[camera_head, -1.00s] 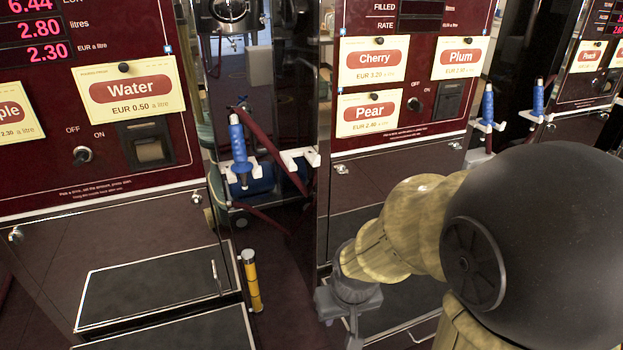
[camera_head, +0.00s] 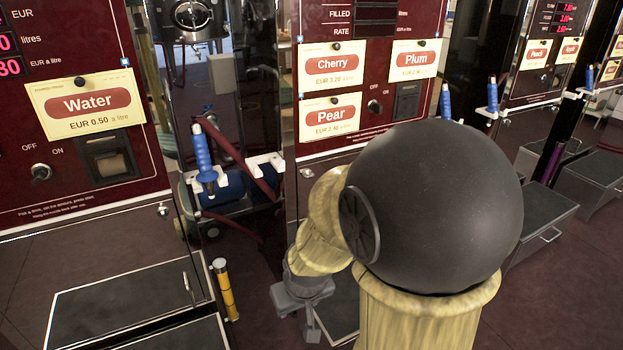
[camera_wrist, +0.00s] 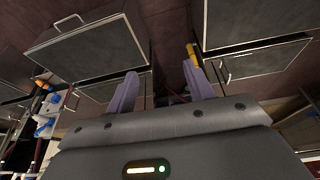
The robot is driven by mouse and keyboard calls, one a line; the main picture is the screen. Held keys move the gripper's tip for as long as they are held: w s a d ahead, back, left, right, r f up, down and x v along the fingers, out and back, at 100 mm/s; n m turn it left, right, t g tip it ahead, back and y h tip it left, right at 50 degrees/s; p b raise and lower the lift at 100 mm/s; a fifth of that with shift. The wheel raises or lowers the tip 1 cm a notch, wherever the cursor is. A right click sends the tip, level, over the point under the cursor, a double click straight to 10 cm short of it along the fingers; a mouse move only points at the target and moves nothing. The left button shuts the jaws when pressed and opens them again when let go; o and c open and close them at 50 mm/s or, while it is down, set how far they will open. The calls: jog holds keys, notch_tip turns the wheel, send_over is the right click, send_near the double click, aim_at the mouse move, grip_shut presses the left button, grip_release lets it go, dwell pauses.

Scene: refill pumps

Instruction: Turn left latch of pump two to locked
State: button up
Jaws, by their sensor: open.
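The middle pump, with the Cherry, Plum and Pear cards, has a dark red panel (camera_head: 372,70) above a lower cabinet door. No pump number is readable. A small silver latch (camera_head: 307,172) sits at the upper left of that door. It is too small to tell how it is turned. The door's right part is hidden behind my arm. My gripper (camera_head: 312,332) hangs low in front of this pump, below the latch and apart from it. In the wrist view my gripper (camera_wrist: 160,90) shows two spread purple fingers with nothing between them.
The Water pump (camera_head: 85,110) stands at left with a step box (camera_head: 120,300) before it. More pumps and a step box (camera_head: 540,220) stand at right, with open floor in front.

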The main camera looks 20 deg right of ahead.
jog(key=w+d+r+t+p, duration=0.2)
jog(key=w+d+t+p, duration=0.35)
jog(key=w+d, duration=0.75)
jog(key=w+d+r+t+y+p, duration=0.1)
jog(key=w+d+r+t, duration=0.2)
jog(key=d+t, duration=0.3)
jog(key=w+t, duration=0.1)
jog(key=t, duration=0.1)
jog(key=shift+d+r+t, duration=0.15)
jog(key=shift+d+t, duration=0.1)
jog(key=shift+t, duration=0.1)
jog(key=shift+w, duration=0.1)
jog(key=b, duration=0.2)
send_near(310, 177)
jog(key=w, duration=0.8)
jog(key=shift+w, duration=0.4)
